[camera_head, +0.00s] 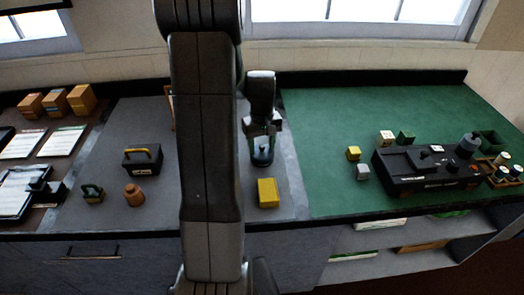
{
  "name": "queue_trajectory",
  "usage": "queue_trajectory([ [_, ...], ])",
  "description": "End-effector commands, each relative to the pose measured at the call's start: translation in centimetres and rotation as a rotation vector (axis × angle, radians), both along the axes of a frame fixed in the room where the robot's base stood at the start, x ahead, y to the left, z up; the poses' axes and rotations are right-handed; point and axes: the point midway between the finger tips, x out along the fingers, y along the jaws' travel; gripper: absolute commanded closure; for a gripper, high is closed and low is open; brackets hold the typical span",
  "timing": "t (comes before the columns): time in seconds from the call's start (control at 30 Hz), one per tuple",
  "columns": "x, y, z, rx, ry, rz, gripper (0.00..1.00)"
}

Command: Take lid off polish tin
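My gripper (262,133) points down over the grey part of the counter, right of my arm's dark column. A small dark blue-teal round object (262,156) stands directly below and between its fingers; it may be the polish tin, but its lid and any label are too small to make out. The gripper covers the object's upper part. I cannot tell whether the fingers touch it or whether they are open or shut.
A yellow block (268,192) lies just in front of the gripper. An orange-brown jar (134,195) and a black box with a yellow handle (142,160) stand left. A black device (428,172) with small blocks around it sits on the green mat (335,125). My arm hides the counter's middle.

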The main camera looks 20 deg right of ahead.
Motion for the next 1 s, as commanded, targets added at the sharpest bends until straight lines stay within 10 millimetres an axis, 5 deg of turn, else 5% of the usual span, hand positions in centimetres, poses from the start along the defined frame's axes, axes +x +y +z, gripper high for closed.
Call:
queue_trajectory([
  [0.2, -0.1, 0.0, -0.2, 0.002, 0.003, 0.000, 1.00],
  [0.57, -0.2, 0.1, 0.1, 0.003, 0.005, -0.001, 1.00],
  [1.0, 0.0, 0.0, 8.1, 0.000, -0.002, 0.000, 1.00],
])
